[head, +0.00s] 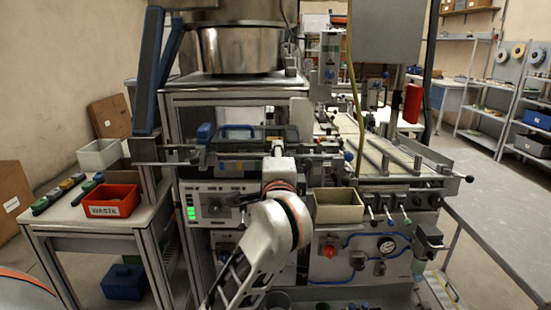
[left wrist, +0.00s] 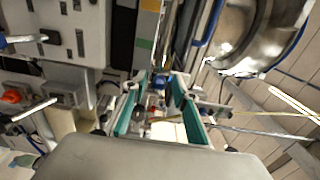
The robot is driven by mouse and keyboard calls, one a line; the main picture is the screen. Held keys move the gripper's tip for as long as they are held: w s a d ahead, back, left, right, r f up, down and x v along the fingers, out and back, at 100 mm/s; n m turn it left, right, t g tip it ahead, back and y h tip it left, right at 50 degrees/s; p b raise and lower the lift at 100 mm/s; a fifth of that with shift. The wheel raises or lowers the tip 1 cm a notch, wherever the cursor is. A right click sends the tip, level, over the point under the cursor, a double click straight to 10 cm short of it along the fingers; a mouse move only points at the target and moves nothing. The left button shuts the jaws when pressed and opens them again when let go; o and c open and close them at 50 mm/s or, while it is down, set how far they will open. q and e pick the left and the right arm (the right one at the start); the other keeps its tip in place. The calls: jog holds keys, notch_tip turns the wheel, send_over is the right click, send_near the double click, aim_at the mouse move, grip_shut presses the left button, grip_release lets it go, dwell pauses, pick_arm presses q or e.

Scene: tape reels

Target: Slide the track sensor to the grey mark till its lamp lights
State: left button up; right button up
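My left arm reaches up the middle of the head view, and its gripper (head: 278,149) is at the front rail (head: 240,153) below the steel bowl. In the left wrist view my left gripper (left wrist: 160,80) has its two teal fingers apart, so it is open. A small blue block (left wrist: 160,81), perhaps the track sensor, shows between the fingertips; I cannot tell whether they touch it. I cannot make out a lamp on the block. My right gripper is out of view.
The steel bowl (head: 240,48) stands above the rail. A control panel with a green display (head: 191,213) is below it. A beige bin (head: 338,206) is right of my arm, and a red bin (head: 111,201) stands on the left side table.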

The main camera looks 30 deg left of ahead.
pick_arm(q)
jog(key=shift+s+d+f, duration=0.15)
jog(key=shift+s+d, duration=0.05)
jog(key=shift+s, duration=0.1)
jog(key=v, duration=1.1)
jog(key=shift+s+d, duration=0.1)
jog(key=shift+d, duration=0.05)
